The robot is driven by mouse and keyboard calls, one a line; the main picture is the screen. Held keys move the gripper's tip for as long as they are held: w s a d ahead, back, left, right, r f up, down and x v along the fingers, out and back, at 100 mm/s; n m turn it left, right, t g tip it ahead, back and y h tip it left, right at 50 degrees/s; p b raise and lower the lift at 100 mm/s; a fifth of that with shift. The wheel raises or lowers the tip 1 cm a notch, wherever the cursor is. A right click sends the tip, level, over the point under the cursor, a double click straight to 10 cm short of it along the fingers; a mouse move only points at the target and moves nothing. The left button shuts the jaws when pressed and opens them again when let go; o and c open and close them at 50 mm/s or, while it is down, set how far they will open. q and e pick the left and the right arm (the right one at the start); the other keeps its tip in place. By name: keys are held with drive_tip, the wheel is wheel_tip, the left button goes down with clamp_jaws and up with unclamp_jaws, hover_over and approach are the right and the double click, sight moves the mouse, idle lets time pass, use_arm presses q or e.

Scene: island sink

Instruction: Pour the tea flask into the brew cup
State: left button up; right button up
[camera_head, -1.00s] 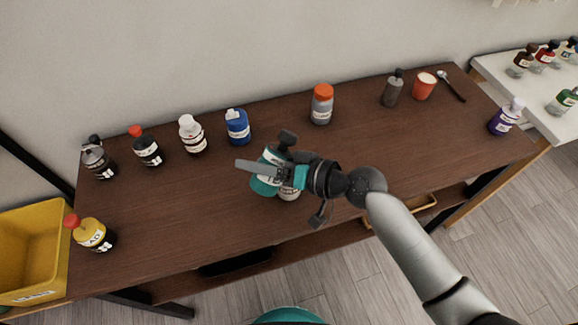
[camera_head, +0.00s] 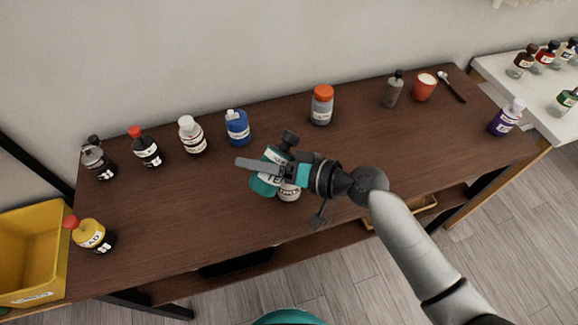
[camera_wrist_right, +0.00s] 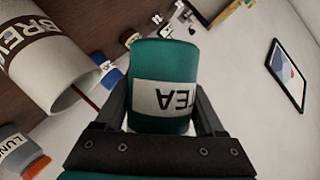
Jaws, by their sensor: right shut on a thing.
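The teal tea flask (camera_head: 266,184) has a white label and is tilted over the middle of the table. My right gripper (camera_head: 275,168) is shut on it. The right wrist view shows the flask (camera_wrist_right: 164,70) between the two fingers, with "TEA" readable. The pale brew cup (camera_head: 289,193) is close beside and partly under the flask, largely hidden in the head view. In the right wrist view the cup (camera_wrist_right: 45,60) is left of the flask, its open rim towards it. A thin brown line shows between them; I cannot tell if it is liquid. My left gripper is out of view.
Several bottles line the back, including a blue one (camera_head: 237,127) and an orange-capped jar (camera_head: 322,105). A red cup (camera_head: 424,88) and spoon (camera_head: 453,88) are at the right. A yellow bin (camera_head: 32,250) is at the left. The front middle table is clear.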

drive_tip(key=shift+r+m, duration=0.25)
drive_tip(key=shift+m, duration=0.05)
drive_tip(key=shift+a+f+m+y+b, duration=0.1)
drive_tip(key=shift+f+m+y+b, duration=0.25)
drive_tip(key=shift+m+y, duration=0.2)
idle(1.1)
drive_tip(key=shift+r, duration=0.1)
